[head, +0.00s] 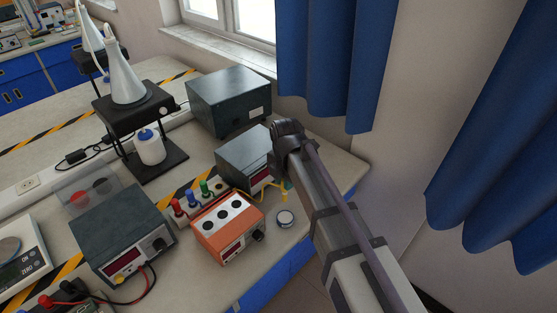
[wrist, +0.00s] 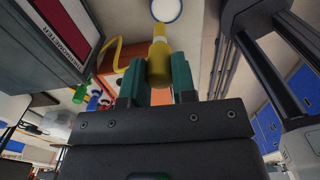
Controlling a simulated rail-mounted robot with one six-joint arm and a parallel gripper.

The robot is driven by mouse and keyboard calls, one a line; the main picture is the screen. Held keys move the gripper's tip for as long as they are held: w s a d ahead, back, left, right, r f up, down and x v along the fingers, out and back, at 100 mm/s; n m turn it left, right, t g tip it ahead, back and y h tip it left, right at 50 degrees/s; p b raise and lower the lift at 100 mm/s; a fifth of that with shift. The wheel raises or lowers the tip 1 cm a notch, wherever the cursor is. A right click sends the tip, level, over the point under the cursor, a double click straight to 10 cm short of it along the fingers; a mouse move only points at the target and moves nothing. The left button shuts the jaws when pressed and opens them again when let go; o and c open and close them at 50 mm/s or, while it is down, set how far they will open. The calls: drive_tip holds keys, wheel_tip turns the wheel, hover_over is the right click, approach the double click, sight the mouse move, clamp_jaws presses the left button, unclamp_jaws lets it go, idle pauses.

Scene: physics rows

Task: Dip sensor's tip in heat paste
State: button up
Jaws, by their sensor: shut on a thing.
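My gripper (wrist: 158,78) is shut on the yellow sensor (wrist: 159,55), its teal fingers on either side of the handle. In the head view, the sensor (head: 284,196) shows as a small yellow piece beside my arm; my arm hides most of the gripper. A yellow cable (wrist: 107,52) runs from the sensor's side toward the thermometer box (wrist: 68,25). The round tin of pale heat paste (head: 285,218) stands on the bench just in front of the sensor. It also shows in the wrist view (wrist: 166,9), beyond the sensor's far end. Whether they touch cannot be told.
An orange box (head: 228,226) with black sockets stands left of the tin. The dark thermometer box (head: 243,158) is behind it. A dark power supply (head: 122,235) stands further left. The bench's right edge is close to the tin; blue curtains (head: 335,60) hang behind.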

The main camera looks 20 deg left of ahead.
wheel_tip(320, 180, down, 6)
drive_tip(key=s+b, duration=0.1)
drive_tip(key=b, duration=0.5)
drive_tip(key=shift+d+f, duration=0.25)
drive_tip(key=shift+d, duration=0.1)
drive_tip(key=shift+f+b, duration=0.55)
idle(1.5)
wheel_tip(320, 180, up, 7)
drive_tip(key=p, duration=0.7)
drive_tip(key=shift+r, duration=0.1)
idle(0.3)
